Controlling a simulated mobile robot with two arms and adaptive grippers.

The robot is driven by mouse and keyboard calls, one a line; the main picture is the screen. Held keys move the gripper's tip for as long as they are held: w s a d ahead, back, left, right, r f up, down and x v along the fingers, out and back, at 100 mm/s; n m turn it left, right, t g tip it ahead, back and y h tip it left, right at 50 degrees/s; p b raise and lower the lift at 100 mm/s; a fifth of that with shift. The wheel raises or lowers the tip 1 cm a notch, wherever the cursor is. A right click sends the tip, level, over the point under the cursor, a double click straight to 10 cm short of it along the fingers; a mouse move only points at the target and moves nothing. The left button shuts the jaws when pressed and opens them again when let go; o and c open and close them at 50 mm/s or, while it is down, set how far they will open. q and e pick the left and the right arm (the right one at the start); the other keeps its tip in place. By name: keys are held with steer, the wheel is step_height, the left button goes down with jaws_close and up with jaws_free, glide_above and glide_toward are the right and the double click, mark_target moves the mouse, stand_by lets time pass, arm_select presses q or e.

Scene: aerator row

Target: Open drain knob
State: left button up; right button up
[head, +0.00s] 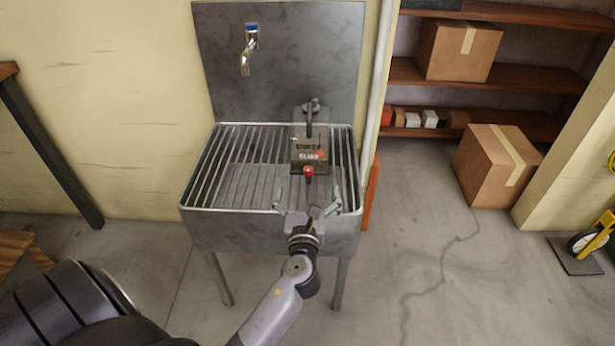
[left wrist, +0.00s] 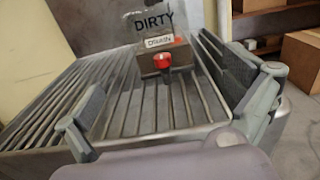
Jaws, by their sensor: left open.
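The drain knob (head: 308,171) is a small red knob on the front of a grey box (head: 309,146) that sits on the sink's rack. In the left wrist view the red knob (left wrist: 162,61) is ahead, near the middle, below a "DRAIN" label (left wrist: 160,41) and the word "DIRTY". My left gripper (head: 308,198) is open at the sink's front edge. Its two fingers (left wrist: 170,108) are spread to either side of the knob's line, and the knob is beyond them, apart and untouched. My right gripper is not in view.
The metal sink (head: 230,222) has a slatted rack and stands on legs against the wall. A tap (head: 248,55) hangs on its backplate. Shelves with a cardboard box (head: 460,50) are at right, and another box (head: 495,168) stands on the floor.

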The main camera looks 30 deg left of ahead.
arm_select(q)
glide_toward(309, 156)
steer(key=x, duration=0.3)
steer(key=shift+w+a+b, duration=0.1)
steer(key=shift+w+b, duration=0.1)
steer(key=shift+b, duration=0.15)
steer(key=b+x, duration=0.1)
steer(key=x, duration=0.6)
steer(key=shift+w+a, duration=0.2)
steer(key=shift+b+x, duration=0.35)
steer(key=shift+x, duration=0.5)
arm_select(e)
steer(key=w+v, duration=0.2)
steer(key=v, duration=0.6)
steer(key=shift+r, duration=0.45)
arm_select(q)
steer(key=shift+c, duration=0.4)
steer(key=c, duration=1.6)
steer(key=o, duration=1.7)
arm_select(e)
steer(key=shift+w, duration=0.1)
arm_select(q)
steer(key=shift+s, duration=0.1)
